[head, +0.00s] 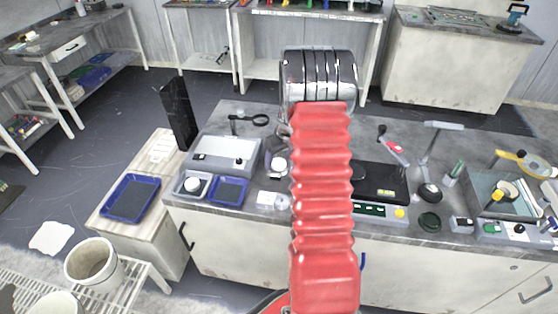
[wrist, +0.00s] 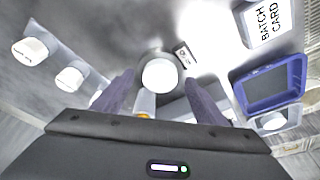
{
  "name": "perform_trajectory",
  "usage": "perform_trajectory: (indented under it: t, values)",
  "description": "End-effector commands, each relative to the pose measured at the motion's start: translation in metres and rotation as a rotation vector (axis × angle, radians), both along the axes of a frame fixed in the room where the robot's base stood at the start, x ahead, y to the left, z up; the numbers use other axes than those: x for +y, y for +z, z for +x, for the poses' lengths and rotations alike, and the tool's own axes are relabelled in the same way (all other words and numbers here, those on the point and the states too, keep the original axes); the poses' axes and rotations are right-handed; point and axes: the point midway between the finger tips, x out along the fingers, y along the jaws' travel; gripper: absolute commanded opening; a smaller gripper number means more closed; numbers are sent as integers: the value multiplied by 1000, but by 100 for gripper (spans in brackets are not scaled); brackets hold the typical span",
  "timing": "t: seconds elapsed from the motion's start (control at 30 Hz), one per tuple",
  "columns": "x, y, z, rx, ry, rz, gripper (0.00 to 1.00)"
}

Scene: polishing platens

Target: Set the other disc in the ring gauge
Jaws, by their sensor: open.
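In the wrist view, my gripper (wrist: 159,78) is open, with one dark finger on each side below a round dark-rimmed piece with a pale round top (wrist: 160,75). This piece may be the ring gauge with a disc, but I cannot tell for sure. I cannot tell whether the fingers touch it. It seems to be the grey piece with a white top (head: 277,165) in the head view. A white disc (wrist: 272,121) lies in a small grey tray beside the blue tray; it also shows in the head view (head: 195,185).
A blue tray (wrist: 272,84) and a batch card block (wrist: 265,22) stand at the right in the wrist view. Two white-topped pieces (wrist: 69,78) stand at the left. In the head view, a black plate (head: 385,174) and a glass-sided box (head: 490,207) lie right of my arm.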

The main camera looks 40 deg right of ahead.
Motion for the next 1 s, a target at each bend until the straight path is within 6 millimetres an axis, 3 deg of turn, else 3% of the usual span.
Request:
perform_trajectory:
  t: [0.8,1.0]
  values:
    - [3,112,-31,-3,0,-4,66]
    - [4,126,-35,-1,0,-2,66]
